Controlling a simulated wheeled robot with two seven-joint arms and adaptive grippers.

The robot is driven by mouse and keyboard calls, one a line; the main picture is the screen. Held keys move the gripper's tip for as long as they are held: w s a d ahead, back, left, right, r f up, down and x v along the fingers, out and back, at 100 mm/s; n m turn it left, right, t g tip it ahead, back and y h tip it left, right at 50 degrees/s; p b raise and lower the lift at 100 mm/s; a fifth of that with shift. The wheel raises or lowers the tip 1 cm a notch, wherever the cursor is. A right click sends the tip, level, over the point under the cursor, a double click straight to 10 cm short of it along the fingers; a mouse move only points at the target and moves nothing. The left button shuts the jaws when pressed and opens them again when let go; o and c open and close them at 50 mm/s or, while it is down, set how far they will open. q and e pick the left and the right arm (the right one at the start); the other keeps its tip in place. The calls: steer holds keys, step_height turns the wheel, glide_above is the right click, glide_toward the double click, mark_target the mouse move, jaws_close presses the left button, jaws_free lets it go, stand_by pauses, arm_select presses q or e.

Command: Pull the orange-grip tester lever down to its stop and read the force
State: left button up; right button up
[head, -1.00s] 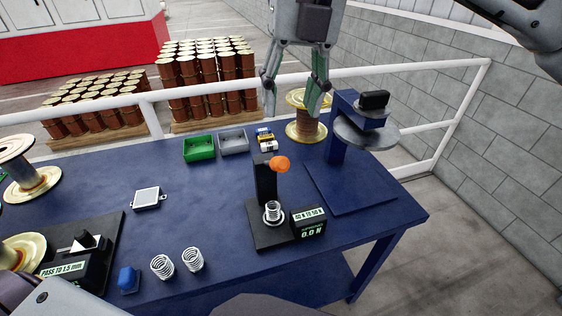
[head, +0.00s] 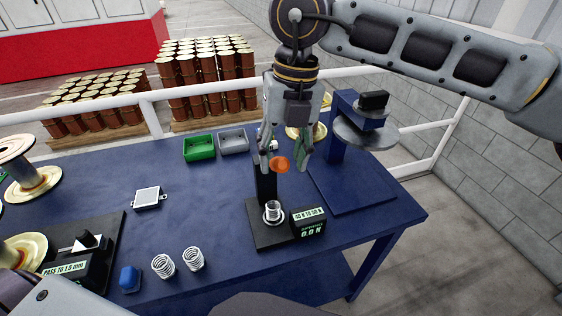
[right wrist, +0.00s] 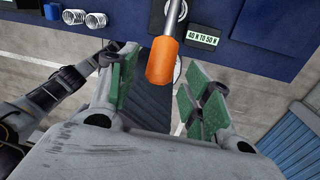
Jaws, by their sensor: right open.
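The spring tester has a black post and base (head: 262,234) on the blue table, with a lever ending in an orange grip (head: 280,164). A white spring (head: 273,211) stands on its base. The display (head: 308,223) reads 0.0 N under a line that looks like 40 N to 50 N. My right gripper (head: 284,166) is open, its fingers pointing down on either side of the orange grip. In the right wrist view the orange grip (right wrist: 162,62) lies between the green finger pads, apart from both. My left gripper is not in view.
Two loose springs (head: 178,262) and a blue block (head: 129,279) lie at the front. Green (head: 199,148) and grey (head: 233,141) bins stand at the back. A blue stand with a round plate (head: 364,134) is right of the tester.

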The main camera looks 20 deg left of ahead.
steer(key=shift+a+f, duration=0.1)
steer(key=shift+f, duration=0.8)
steer(key=shift+s+f, duration=0.1)
steer(key=shift+f, duration=0.3)
steer(key=shift+c, duration=0.3)
steer(key=c, duration=0.5)
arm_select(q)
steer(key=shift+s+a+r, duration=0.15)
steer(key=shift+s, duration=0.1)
arm_select(e)
jaws_close()
